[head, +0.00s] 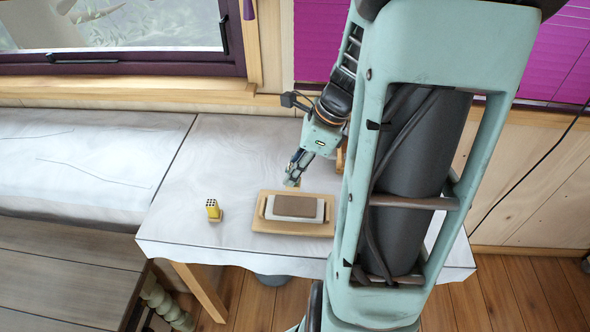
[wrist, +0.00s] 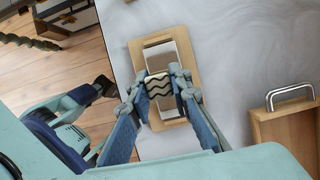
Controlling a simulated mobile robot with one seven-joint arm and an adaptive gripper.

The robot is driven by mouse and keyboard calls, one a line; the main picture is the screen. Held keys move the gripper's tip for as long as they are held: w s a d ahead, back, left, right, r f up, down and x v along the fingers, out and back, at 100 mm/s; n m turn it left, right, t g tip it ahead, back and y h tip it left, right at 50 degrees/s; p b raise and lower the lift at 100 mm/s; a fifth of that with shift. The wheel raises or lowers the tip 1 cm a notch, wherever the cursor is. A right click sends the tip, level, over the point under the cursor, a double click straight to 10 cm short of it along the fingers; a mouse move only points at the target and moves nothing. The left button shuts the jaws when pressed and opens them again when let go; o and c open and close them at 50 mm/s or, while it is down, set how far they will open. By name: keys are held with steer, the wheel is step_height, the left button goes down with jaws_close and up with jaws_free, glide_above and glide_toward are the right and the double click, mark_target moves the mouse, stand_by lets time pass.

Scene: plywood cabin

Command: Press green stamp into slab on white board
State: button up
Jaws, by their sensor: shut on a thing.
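In the head view a brown slab (head: 299,207) lies on a white board (head: 272,213), which sits in a wooden tray (head: 262,226) on the cloth-covered table. My gripper (head: 292,181) is just behind the tray, above the table. It is shut on a small block, the green stamp (head: 290,183), which shows only as a greenish bit at the fingertips. In the wrist view (wrist: 160,87) the held block shows a pale face with dark zigzag lines between the fingertips. It overlaps the tray there and hides part of the slab and board. I see no contact with the slab.
A yellow stamp with dark dots (head: 213,210) stands left of the tray. A wooden box with a metal handle (wrist: 290,125) is to the right in the wrist view. A bench (head: 60,255) stands left of the table.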

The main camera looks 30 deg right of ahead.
mark_target(299, 181)
steer(key=shift+s+d+f, duration=0.1)
steer(key=shift+d+f, duration=0.05)
steer(key=shift+d, duration=0.1)
step_height(299, 181, down, 6)
steer(key=b, duration=0.6)
steer(key=shift+a+f+b, duration=0.1)
steer(key=shift+f+b, duration=0.4)
steer(key=shift+f, duration=0.5)
stand_by(2.4)
step_height(299, 181, up, 7)
steer(key=p, duration=0.6)
steer(key=shift+r+p, duration=0.15)
steer(key=shift+p, duration=0.25)
